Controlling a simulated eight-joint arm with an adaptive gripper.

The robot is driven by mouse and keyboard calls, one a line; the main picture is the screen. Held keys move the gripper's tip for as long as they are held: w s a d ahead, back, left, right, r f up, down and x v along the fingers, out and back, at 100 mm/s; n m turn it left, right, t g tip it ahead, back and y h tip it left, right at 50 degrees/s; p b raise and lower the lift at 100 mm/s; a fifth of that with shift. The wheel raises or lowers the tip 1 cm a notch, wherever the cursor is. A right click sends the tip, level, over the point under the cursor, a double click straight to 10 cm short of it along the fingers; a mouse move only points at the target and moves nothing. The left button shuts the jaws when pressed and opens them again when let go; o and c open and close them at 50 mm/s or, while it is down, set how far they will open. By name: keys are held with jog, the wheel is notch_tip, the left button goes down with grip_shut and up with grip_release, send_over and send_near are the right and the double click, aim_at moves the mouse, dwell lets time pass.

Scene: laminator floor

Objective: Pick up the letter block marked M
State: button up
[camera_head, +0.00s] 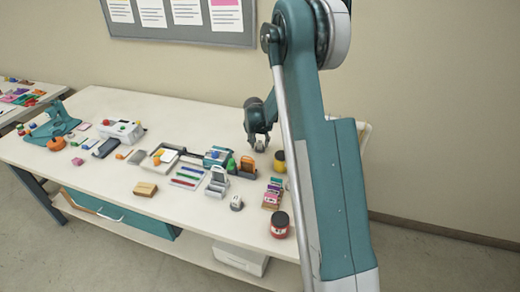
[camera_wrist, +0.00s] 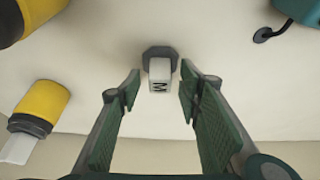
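The letter block marked M (camera_wrist: 159,72) is a small pale block with a dark M, with a dark grey part behind it. In the wrist view it lies centred between and just beyond the fingertips of my gripper (camera_wrist: 160,85). The green-padded fingers are spread wide and nothing is between them that they touch. In the head view my gripper (camera_head: 259,145) is over the far right part of the table, and I cannot make out the block clearly there.
A yellow and black container (camera_head: 280,161) stands right of my gripper. A red and black jar (camera_head: 280,225) stands at the table's front edge. The table (camera_head: 185,105) is bare toward the back.

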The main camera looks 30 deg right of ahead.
jog(key=shift+w+d+f, duration=0.1)
jog(key=shift+f, duration=0.3)
jog(key=shift+c, duration=0.6)
grip_shut()
